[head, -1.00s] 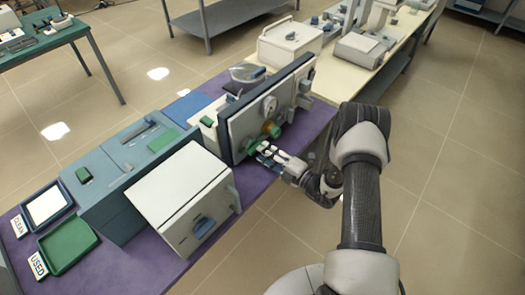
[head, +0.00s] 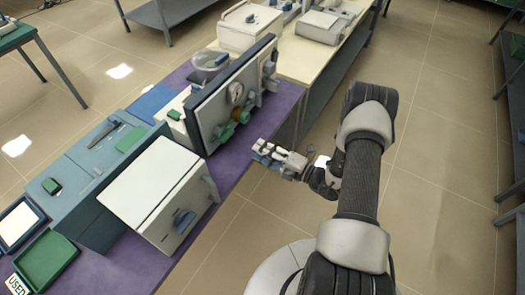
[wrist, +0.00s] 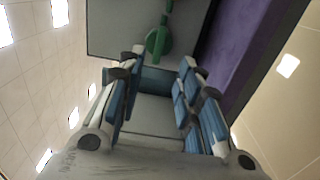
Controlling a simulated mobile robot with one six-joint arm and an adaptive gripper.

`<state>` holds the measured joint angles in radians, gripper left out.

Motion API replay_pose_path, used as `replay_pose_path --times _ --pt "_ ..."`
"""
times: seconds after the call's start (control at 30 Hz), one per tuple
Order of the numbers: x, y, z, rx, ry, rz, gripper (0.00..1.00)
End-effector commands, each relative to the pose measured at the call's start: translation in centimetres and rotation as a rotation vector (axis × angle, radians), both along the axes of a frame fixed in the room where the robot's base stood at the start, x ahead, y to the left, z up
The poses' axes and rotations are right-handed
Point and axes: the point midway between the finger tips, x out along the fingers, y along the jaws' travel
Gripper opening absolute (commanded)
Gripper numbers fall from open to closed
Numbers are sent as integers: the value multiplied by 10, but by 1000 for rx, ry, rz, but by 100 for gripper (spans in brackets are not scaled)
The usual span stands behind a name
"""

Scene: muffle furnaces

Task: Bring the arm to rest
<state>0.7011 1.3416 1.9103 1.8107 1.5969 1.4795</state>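My gripper (head: 262,153) is at the right of the purple bench, by its edge, with its blue-padded fingers pointing toward the upright instrument panel (head: 212,115). In the wrist view, the two fingers of my gripper (wrist: 157,82) stand apart with nothing between them. A green knob (wrist: 158,40) on the panel shows beyond the fingertips, apart from them. The same panel carries green knobs (head: 226,133) and a round gauge in the head view. My arm reaches down and back from the gripper at the right.
A white furnace (head: 155,190) with a blue handle stands on the purple bench (head: 236,172) at the left. A green tray (head: 45,262) marked USED lies near the front. A cream bench (head: 300,62) stands behind. Open tiled floor (head: 440,150) is on the right.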

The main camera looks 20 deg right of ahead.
Motion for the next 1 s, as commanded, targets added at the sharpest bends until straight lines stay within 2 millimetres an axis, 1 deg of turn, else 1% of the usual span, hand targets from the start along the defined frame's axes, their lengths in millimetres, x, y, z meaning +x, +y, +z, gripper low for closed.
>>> replay_pose_path --times 0.33,0.37,0.43,0.47,0.57,0.6,0.67,0.7,0.77,0.8,0.87,0.9,0.97,1.0 --pt "0 0 1 -2 -1 2 32" --pt "1 1 2 -6 -5 6 32" --pt "2 6 11 -34 -25 36 32" --pt "3 10 19 -54 -41 58 32" --pt "3 33 53 -169 -124 180 32" --pt "1 45 70 -232 -172 247 32" --pt "-6 66 97 -337 -257 357 32" --pt "-13 79 114 -410 -317 433 32" --pt "-27 98 136 -516 -412 546 32" --pt "-36 109 150 -586 -476 618 32" --pt "-53 125 168 -690 -579 727 32" --pt "-65 134 179 -759 -650 801 32" --pt "-84 145 194 -861 -760 908 32" --pt "-98 151 202 -928 -835 979 32"
